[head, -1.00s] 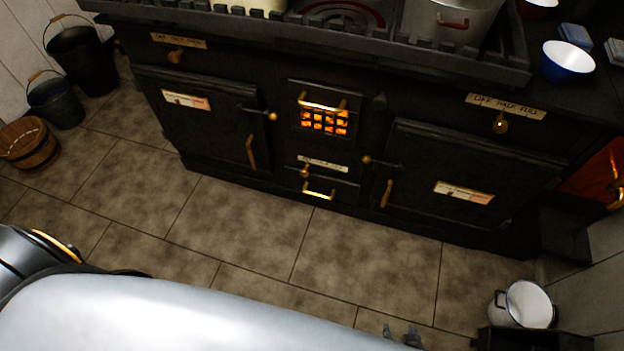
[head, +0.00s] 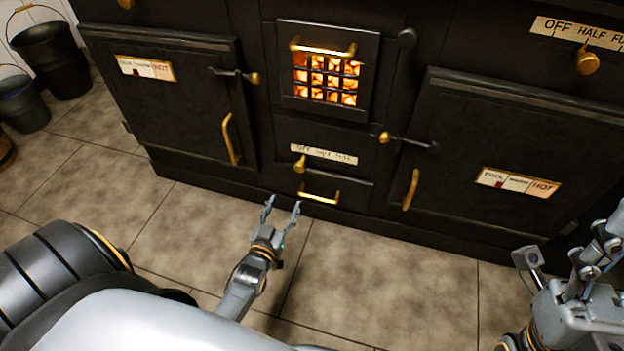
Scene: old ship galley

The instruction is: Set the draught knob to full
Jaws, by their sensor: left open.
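A small brass knob (head: 299,164) sits on the black stove front below the glowing fire grate, under the left part of a pale label (head: 324,154) that seems to read OFF HALF FULL. Which mark it points at is too small to tell. My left gripper (head: 281,207) is open and empty, fingers pointing up toward the stove, below the knob and apart from it. My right gripper (head: 568,262) is at the lower right edge, partly cut off; its jaw state is unclear.
A similar brass knob (head: 587,62) has an OFF HALF FULL label at upper right. A brass drawer handle (head: 319,197) is just below the central knob. Oven doors with brass handles (head: 230,139) flank the fire grate (head: 325,78). Buckets (head: 50,58) stand at left. Tiled floor before the stove is clear.

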